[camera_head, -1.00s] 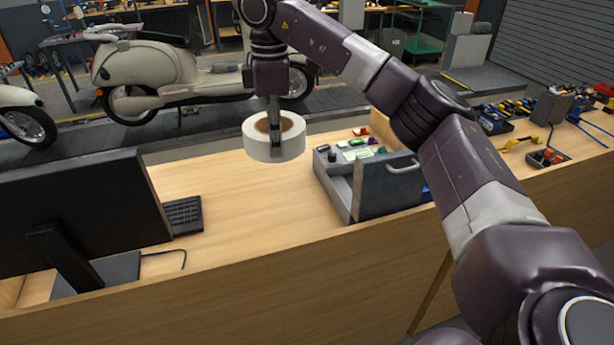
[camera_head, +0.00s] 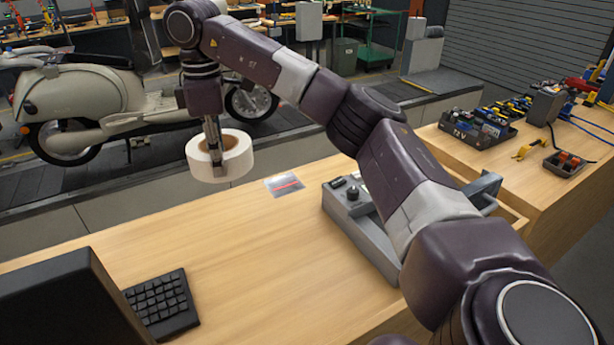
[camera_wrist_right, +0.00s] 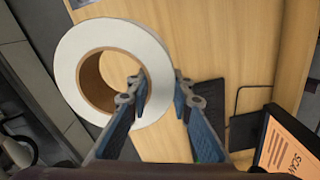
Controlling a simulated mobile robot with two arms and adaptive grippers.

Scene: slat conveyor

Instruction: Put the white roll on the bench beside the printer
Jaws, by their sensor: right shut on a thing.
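The white roll (camera_head: 226,168), a thick ring with a brown core, hangs from my right gripper (camera_head: 214,150) in the head view, in front of the bench's back edge in the picture. In the right wrist view, one finger of the gripper (camera_wrist_right: 155,95) is inside the core of the roll (camera_wrist_right: 72,45) and the other is outside its wall. The bench (camera_head: 250,250) has a light wood top. A grey device with black knobs (camera_head: 345,215), possibly the printer, stands on it to the right, partly hidden by my right arm. My left gripper is not in view.
A keyboard (camera_head: 160,303) and a dark monitor (camera_head: 65,305) stand at the bench's left. A flat clear packet with a red line (camera_head: 285,185) lies near the back edge. The bench's middle is bare. A scooter (camera_head: 75,105) stands on the conveyor behind.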

